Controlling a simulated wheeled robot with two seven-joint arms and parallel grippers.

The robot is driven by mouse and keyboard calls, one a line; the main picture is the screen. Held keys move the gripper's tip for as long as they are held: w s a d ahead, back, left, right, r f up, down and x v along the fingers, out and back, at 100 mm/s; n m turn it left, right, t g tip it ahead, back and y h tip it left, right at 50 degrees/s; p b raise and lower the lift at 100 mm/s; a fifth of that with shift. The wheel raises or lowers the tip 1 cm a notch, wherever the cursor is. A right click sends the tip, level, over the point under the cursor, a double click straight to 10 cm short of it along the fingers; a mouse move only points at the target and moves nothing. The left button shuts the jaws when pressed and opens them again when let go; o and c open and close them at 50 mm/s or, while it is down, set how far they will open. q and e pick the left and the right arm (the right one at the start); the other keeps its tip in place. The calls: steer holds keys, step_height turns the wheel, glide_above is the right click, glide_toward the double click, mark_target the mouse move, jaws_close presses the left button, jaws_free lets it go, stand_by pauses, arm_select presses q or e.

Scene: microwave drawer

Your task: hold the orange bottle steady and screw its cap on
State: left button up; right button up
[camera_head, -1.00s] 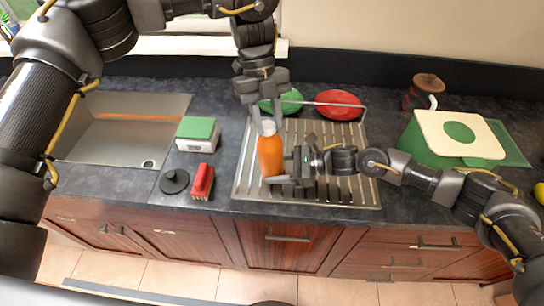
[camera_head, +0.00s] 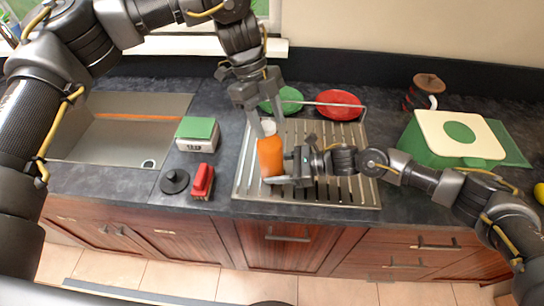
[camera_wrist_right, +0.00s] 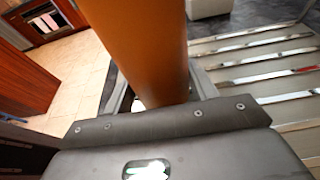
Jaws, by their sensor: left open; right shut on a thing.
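The orange bottle (camera_head: 270,157) stands upright over the metal drying rack (camera_head: 340,195). A white cap (camera_head: 268,126) shows at its top. My right gripper (camera_head: 275,179) is shut on the lower part of the bottle from the right; in the right wrist view the bottle (camera_wrist_right: 145,45) fills the space between the fingers. My left gripper (camera_head: 265,122) is open and points down from above, its fingers around or beside the cap. I cannot tell whether its fingers touch the cap, or how far the cap is screwed on.
A green bowl (camera_head: 285,99) and a red bowl (camera_head: 339,104) stand behind the rack. A sink (camera_head: 120,140), a green-topped box (camera_head: 197,134), a red block (camera_head: 202,181) and a black lid (camera_head: 174,181) lie left. A green bin (camera_head: 425,150) stands right.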

arm_select(q)
steer(key=shift+d+n+t, duration=0.1)
steer(key=shift+n+t, duration=0.2)
steer(key=shift+n, duration=0.7)
steer(key=shift+a+n+t+h, duration=0.2)
steer(key=shift+n+t+h, duration=0.2)
steer(key=shift+n, duration=0.7)
steer(key=n+t, duration=0.1)
steer(key=n, duration=0.1)
steer(key=shift+d+n, duration=0.2)
steer(key=shift+n, duration=0.2)
steer(key=shift+a+n+t, duration=0.15)
steer(key=shift+n+t, duration=0.25)
steer(key=shift+n, duration=0.6)
steer(key=shift+n+t, duration=0.3)
steer(key=shift+n, duration=0.4)
steer(key=n+t, duration=0.1)
steer(key=n, duration=0.2)
